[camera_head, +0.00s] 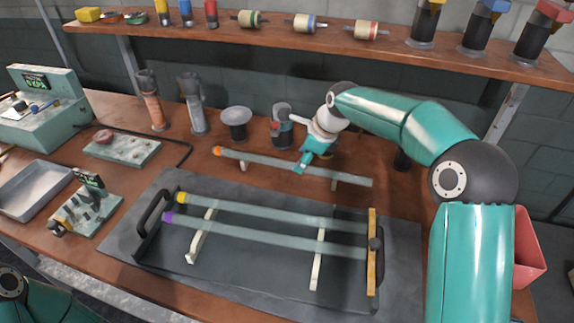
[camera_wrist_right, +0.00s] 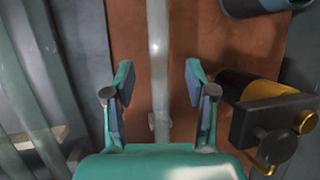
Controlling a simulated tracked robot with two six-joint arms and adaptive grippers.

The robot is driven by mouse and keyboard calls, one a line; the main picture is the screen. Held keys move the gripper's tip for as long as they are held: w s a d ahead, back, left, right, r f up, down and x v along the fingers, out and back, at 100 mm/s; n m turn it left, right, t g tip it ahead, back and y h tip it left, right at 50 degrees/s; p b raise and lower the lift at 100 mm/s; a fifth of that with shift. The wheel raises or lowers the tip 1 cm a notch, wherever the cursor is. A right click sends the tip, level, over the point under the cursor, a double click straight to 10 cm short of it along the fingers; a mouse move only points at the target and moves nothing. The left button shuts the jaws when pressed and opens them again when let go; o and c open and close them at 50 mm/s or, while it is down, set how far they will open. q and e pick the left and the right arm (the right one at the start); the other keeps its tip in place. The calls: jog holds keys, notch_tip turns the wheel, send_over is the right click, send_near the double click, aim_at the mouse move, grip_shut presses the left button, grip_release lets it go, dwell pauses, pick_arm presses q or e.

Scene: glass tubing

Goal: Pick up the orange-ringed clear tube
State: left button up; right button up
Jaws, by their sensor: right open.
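The orange-ringed clear tube (camera_head: 262,161) lies on two small pale supports behind the dark tray, its orange ring at the left end. In the right wrist view the clear tube (camera_wrist_right: 158,50) runs lengthwise between the two fingers. My right gripper (camera_head: 301,168) is open, pointing down at the middle of the tube, with one finger on either side. No grip on the tube shows, and its ring is out of the wrist view. My left gripper is not in view; only part of my left arm shows at the bottom left.
A yellow-ringed tube (camera_head: 260,208) and a purple-ringed tube (camera_head: 260,238) lie on pale rests in the dark tray (camera_head: 150,262), in front. A burner-like device with brass knobs (camera_wrist_right: 270,120) stands close beside the right gripper. A shelf (camera_head: 300,42) spans the back.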

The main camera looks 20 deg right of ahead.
aim_at(288, 165)
jog(key=shift+x, duration=1.85)
grip_shut()
